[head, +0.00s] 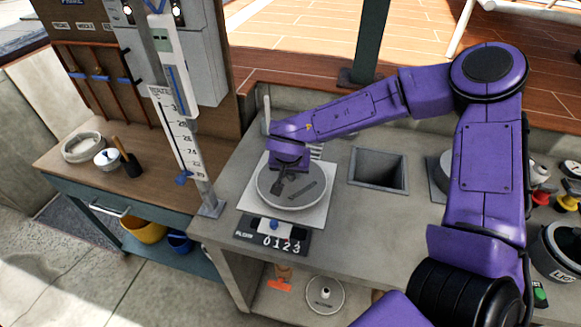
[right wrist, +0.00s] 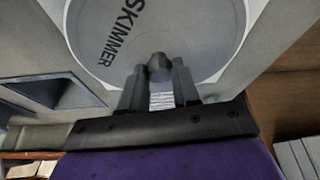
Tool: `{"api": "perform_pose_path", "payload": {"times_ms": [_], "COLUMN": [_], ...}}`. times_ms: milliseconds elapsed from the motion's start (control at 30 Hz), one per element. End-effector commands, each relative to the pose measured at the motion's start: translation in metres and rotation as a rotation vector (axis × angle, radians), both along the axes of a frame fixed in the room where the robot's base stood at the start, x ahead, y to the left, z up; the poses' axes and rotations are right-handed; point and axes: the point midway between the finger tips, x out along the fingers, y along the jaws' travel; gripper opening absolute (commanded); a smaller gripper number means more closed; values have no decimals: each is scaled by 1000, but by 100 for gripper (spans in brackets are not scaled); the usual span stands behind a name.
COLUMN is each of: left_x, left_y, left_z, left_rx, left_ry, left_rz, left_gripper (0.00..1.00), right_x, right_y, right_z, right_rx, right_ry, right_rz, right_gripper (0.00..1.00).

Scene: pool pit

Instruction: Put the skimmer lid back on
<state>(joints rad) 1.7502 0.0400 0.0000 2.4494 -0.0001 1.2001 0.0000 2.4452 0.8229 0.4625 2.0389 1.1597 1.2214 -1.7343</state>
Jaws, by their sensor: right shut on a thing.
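The skimmer lid (head: 305,197) is a round grey disc on the stone counter's left part, over a pale square plate (head: 317,215). In the right wrist view the lid (right wrist: 160,25) shows the word SKIMMER and a small dark knob (right wrist: 159,64). My right gripper (head: 281,186) reaches down over the lid, and its fingers (right wrist: 159,82) are shut on the knob. The lid looks roughly level and lies within the plate's outline. I cannot tell whether it sits flush or slightly above. My left gripper is not in view.
A square opening (head: 378,170) lies right of the plate. A tall gauge post (head: 180,120) stands at left, beside a wooden bench (head: 60,160). Valves and a round device (head: 565,250) are at right.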

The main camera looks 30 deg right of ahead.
Motion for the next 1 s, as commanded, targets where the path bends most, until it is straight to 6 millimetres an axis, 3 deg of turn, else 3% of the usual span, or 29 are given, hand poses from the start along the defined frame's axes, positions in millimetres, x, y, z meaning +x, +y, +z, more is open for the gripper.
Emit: {"api": "perform_pose_path", "payload": {"times_ms": [1000], "left_x": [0], "left_y": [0], "left_z": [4], "left_rx": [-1], "left_ry": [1], "left_rz": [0], "left_gripper": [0], "right_x": [14], "right_y": [-1], "right_z": [-8], "right_rx": [1], "right_ry": [-1], "right_rz": [-1], "right_gripper": [0]}}
